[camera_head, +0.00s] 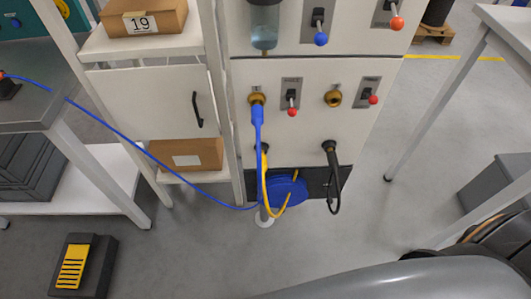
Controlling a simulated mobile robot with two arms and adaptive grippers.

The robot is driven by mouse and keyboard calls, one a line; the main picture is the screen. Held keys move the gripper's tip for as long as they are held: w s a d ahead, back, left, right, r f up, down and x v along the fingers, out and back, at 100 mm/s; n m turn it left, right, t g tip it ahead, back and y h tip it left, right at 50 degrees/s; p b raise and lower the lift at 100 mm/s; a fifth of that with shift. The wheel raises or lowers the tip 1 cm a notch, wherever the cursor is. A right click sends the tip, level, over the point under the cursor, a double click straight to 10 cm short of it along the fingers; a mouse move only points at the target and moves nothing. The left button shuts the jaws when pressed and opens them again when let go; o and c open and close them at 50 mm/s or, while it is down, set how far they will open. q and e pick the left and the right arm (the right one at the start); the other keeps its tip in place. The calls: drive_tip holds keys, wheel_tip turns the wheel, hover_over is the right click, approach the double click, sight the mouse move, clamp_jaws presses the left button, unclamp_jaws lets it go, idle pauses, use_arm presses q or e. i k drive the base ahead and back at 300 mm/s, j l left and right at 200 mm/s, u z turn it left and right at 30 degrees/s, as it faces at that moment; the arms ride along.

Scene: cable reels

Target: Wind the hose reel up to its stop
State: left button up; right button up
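A blue hose (152,156) runs from the bench at the left, sags down across the shelf unit and reaches the foot of the white panel. A blue plug (257,114) sits in the upper left brass socket of the panel, with a blue line hanging below it. A round blue thing (287,190), which may be the hose reel, is low at the panel's foot, partly behind a yellow cable (266,190). Its crank and stop cannot be made out. Neither of my grippers is in view.
The white panel (310,135) carries red and blue levers. A black cable (333,180) hangs from it. A cabinet (150,103) and shelves stand left. A yellow-black pedal (73,265) lies on the floor. Coiled cable (507,240) is at lower right. Floor (380,225) is clear centre-right.

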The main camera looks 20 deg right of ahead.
sight(278, 187)
drive_tip(key=z, duration=0.8)
